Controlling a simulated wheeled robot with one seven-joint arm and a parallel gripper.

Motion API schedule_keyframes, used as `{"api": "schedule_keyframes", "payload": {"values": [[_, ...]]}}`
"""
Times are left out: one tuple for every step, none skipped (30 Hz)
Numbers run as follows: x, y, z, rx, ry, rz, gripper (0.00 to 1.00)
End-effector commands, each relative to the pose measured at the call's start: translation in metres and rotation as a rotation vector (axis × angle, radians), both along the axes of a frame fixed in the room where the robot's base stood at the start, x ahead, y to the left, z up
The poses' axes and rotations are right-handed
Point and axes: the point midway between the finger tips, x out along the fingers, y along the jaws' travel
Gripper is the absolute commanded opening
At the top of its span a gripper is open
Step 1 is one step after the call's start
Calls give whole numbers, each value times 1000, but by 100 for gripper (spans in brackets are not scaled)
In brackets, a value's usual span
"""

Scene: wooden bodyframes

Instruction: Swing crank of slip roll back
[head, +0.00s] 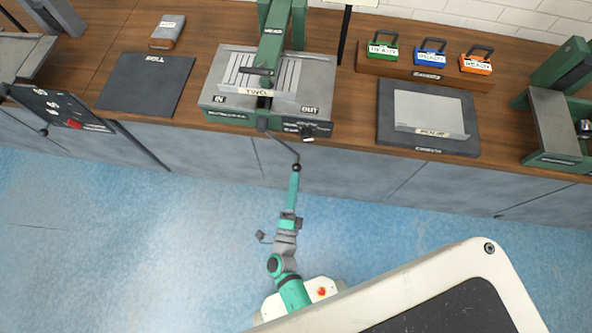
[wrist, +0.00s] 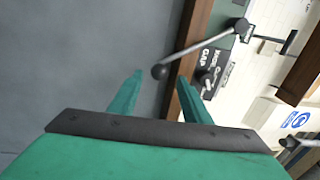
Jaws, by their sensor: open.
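The slip roll appears to be the grey and green machine (head: 225,116) marked IN and OUT on the bench. Its dark crank (head: 281,146) hangs out over the bench's front edge and ends in a round knob. In the wrist view the crank's grey rod (wrist: 203,49) runs from a hub at upper right down to the dark knob (wrist: 160,71). My gripper (head: 295,174) is at the knob end of the crank. In the wrist view my gripper (wrist: 161,77) is open, with the knob seen between its green fingertips. Whether the fingers touch it I cannot tell.
A wooden bench (head: 350,120) with grey cabinet fronts (head: 350,170) runs across the view. A dark mat (head: 148,84) lies left of the machine, another dark mat (head: 428,90) with a metal sheet to the right. The blue floor (head: 110,230) is clear at left.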

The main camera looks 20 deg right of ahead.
Motion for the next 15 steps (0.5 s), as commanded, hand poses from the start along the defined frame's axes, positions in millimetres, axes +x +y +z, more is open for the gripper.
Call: {"api": "schedule_keyframes", "payload": {"values": [[-4,3,-1,0,1,2,44],[-6,4,-1,0,1,1,44],[-8,4,-1,0,0,0,44],[-9,5,-1,0,0,0,44],[-10,5,-1,0,0,0,44],[-10,6,-1,0,0,1,44],[-10,7,-1,-1,-1,2,44],[-10,7,-1,0,-1,3,44],[-10,8,-1,0,-1,6,44],[-10,9,-1,0,-1,7,44],[-10,9,-1,0,-1,9,44],[-9,10,-1,0,-1,10,44],[-9,10,-1,0,-1,10,44],[-9,10,-1,0,-1,10,37],[-10,10,-1,6,-1,10,27]]}}
